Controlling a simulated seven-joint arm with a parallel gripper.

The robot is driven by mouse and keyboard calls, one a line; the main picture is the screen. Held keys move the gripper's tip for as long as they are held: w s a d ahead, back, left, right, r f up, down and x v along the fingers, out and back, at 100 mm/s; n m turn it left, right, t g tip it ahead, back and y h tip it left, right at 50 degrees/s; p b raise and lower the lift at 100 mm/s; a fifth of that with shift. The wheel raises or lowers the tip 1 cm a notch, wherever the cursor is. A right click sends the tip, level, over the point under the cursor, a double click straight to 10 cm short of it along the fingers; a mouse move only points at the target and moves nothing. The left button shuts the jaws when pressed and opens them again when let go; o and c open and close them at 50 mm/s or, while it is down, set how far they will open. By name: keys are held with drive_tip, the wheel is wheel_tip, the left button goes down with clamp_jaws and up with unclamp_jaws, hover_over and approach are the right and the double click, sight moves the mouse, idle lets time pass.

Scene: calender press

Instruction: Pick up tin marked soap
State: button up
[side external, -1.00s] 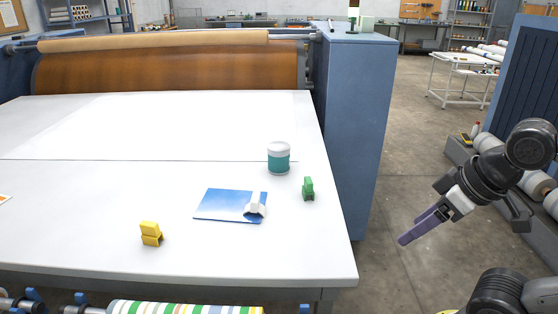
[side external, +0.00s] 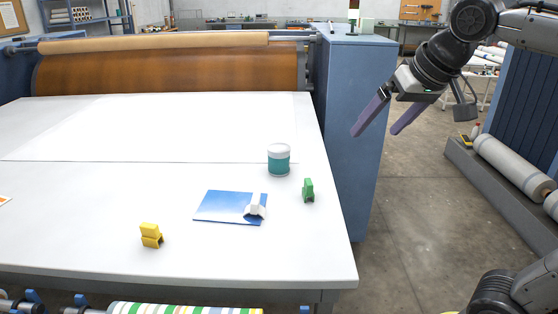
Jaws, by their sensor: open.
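A tin (side external: 279,160) with a teal body and a white lid stands upright on the white table, near its right edge. No marking on it is readable from this view, so I cannot tell whether it says soap. My gripper (side external: 380,131) is open and empty, with its two purple fingers spread and pointing down to the left. It is up and to the right of the tin, apart from it, and appears in front of the blue cabinet.
A green block-like piece (side external: 308,190) stands close to the right of the tin. A blue-and-white sheet (side external: 224,206) with a small white object (side external: 255,206) lies in front. A yellow piece (side external: 151,235) is further left. The blue cabinet (side external: 350,150) borders the white table (side external: 80,225).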

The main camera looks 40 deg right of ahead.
drive_tip(key=w+d+r+m, duration=0.1)
drive_tip(key=w+r, duration=0.2)
drive_tip(key=w, duration=0.5)
drive_tip(key=m+g+h, duration=0.2)
drive_tip(key=m, duration=0.1)
hover_over(278, 147)
drive_tip(key=s+a, duration=0.3)
drive_tip(key=s, duration=0.1)
wheel_tip(278, 147, down, 10)
drive_tip(key=shift+g, duration=0.5)
drive_tip(key=x, duration=0.9)
drive_tip(key=a+x, duration=0.1)
drive_tip(key=x, duration=0.3)
drive_tip(key=shift+f, duration=0.4)
drive_tip(key=shift+s+x, duration=0.2)
drive_tip(key=shift+x, duration=1.25)
drive_tip(key=shift+s+x, duration=0.15)
drive_tip(key=shift+x, duration=1.35)
drive_tip(key=shift+a+f, duration=0.15)
drive_tip(key=c, duration=1.4)
